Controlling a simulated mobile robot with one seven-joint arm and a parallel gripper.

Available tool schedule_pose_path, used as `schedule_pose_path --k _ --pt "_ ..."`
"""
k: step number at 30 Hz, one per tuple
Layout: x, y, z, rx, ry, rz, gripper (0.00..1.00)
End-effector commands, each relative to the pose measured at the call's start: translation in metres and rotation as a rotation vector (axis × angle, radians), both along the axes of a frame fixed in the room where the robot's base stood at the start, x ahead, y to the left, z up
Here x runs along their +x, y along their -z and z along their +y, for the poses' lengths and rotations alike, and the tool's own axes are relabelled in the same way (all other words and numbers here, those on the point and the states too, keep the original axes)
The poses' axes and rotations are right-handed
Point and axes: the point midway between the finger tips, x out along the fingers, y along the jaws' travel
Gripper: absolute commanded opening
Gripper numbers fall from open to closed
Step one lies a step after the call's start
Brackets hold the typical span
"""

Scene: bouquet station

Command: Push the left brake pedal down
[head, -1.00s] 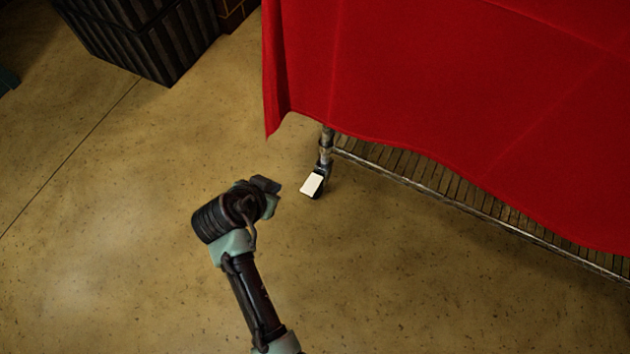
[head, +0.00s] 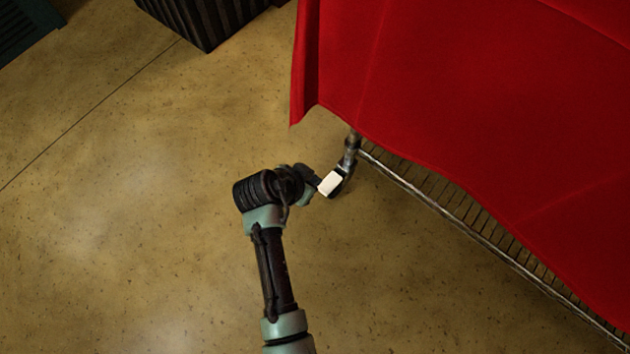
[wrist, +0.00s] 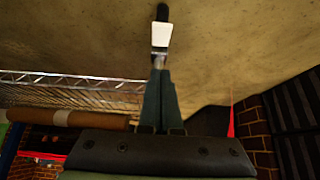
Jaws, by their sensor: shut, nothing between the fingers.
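The left brake pedal (head: 330,184) is a small white plate on a dark caster at the foot of the cart's near metal leg. In the wrist view the white pedal (wrist: 161,36) is at the top centre, right beyond my fingertips. My gripper (head: 313,178) is shut and empty, with its tip at the pedal's left edge in the head view. In the wrist view my gripper's fingers (wrist: 159,72) are together and point at the pedal. I cannot tell whether they touch it.
A red cloth (head: 450,110) hangs over the cart and hides most of it. The cart's slatted lower shelf (head: 430,185) runs to the lower right. A dark ribbed box (head: 205,15) stands at the top left. The floor (head: 130,200) on the left is clear.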

Motion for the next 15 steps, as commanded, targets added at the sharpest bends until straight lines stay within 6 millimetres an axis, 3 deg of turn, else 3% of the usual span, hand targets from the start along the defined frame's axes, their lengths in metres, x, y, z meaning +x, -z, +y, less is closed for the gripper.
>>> schedule_pose_path --k 3,15 --pt "0.009 0.025 -0.007 0.001 0.002 0.001 0.00" --pt "0.036 0.084 -0.026 0.001 -0.001 0.002 0.00"
